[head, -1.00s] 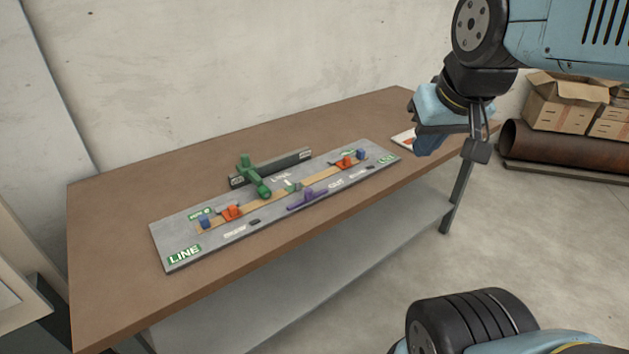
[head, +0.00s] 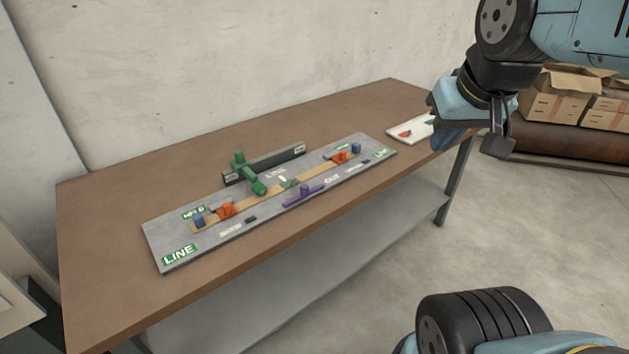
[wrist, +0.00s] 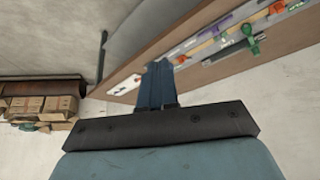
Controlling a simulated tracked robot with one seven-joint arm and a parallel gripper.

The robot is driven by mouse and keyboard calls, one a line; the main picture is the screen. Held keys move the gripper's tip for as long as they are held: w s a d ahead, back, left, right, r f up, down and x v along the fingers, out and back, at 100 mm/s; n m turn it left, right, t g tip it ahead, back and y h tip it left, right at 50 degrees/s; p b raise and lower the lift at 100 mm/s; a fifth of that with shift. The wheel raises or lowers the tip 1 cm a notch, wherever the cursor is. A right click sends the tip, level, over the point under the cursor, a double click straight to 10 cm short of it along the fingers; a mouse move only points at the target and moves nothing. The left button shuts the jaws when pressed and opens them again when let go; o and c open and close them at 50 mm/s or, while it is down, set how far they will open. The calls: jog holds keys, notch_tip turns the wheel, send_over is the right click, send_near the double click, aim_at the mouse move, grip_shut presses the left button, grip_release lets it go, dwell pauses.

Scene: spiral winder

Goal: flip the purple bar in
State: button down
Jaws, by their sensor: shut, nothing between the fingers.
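The purple bar (head: 304,195) lies along the front edge of a grey board (head: 160,255) on the brown table, near the board's middle, with a small knob standing up from it. It also shows small in the wrist view (wrist: 223,22). A green lever (head: 250,177) and a long tan strip (head: 270,197) are behind it on the board. My gripper (head: 447,140) hangs past the table's right end, well right of the board and apart from it. In the wrist view my gripper's fingers (wrist: 157,65) are together and hold nothing.
Orange (head: 225,209) and blue (head: 198,221) pieces sit near both ends of the strip. A white card (head: 410,128) lies at the table's right end. Bare tabletop (head: 110,210) is left of the board.

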jog(key=w+d+f+n+t+h, duration=0.15)
jog(key=w+n, duration=0.35)
jog(key=w, duration=0.6)
jog(key=w+d+f+n+t, duration=0.25)
jog(key=w+n, duration=0.25)
jog(key=w, duration=0.6)
jog(key=w+a+f+n+g+y, duration=0.1)
jog(key=w+a+f+n+y, duration=0.4)
jog(key=a+f+n, duration=0.3)
jog(key=s+a+f+n+g+y, duration=0.1)
jog(key=s+a+f+n+g, duration=0.1)
jog(key=f, duration=0.3)
jog(key=s+a+f+n+g+y, duration=0.2)
jog(key=s+a+f+n+g, duration=0.1)
jog(key=f+g, duration=0.1)
jog(key=shift+s+a+f+n, duration=0.3)
jog(key=shift+s+a+f, duration=0.05)
jog(key=shift+f, duration=0.55)
jog(key=shift+y, duration=0.25)
